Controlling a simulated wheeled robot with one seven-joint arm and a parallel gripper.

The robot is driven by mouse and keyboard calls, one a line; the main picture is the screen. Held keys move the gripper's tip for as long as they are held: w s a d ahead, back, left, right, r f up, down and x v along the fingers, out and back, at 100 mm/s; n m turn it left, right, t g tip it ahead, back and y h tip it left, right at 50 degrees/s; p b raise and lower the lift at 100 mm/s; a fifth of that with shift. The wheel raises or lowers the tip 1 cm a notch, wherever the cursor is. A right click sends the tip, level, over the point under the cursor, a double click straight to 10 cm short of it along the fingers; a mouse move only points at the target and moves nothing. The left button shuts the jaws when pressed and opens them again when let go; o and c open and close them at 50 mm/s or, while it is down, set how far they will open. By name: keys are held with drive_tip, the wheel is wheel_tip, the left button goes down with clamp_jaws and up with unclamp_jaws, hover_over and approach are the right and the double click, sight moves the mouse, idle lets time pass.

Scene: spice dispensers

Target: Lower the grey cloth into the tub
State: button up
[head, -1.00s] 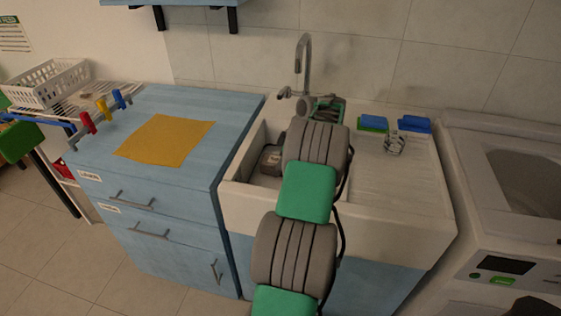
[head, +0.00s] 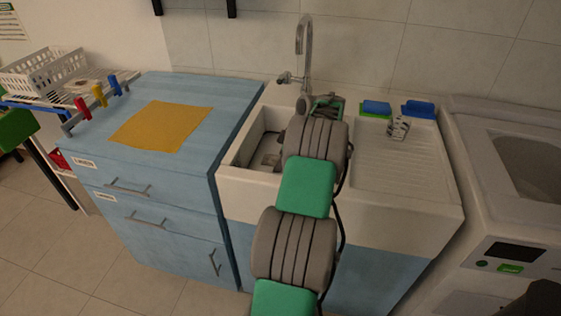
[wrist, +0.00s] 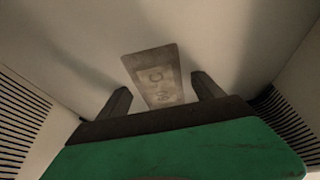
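The tub appears to be the white sink basin (head: 236,155), left of the drainboard. In the wrist view my gripper (wrist: 162,95) points into a pale, walled space. Its two dark fingers stand wide apart, with gaps on both sides of a flat greyish piece (wrist: 155,72) with a darker pattern. The piece shows between and beyond the fingers and seems untouched; I cannot tell if it is the grey cloth. In the head view a dark grey item (head: 269,160) lies low in the basin, partly hidden by my arm. My gripper is hidden there.
A tap (head: 304,50) rises behind the basin. Blue-and-green sponges (head: 376,108) and a small patterned object (head: 398,128) stand on the drainboard (head: 400,165). A yellow cloth (head: 162,126) lies on the blue cabinet (head: 235,95) at left. A washing machine (head: 500,225) stands at right.

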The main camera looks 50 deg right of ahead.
drive_tip(key=shift+o, duration=0.5)
drive_tip(key=shift+r, duration=0.1)
drive_tip(key=p+v, duration=0.1)
drive_tip(key=v, duration=0.6)
drive_tip(key=shift+s+r, duration=0.15)
drive_tip(key=shift+r, duration=0.1)
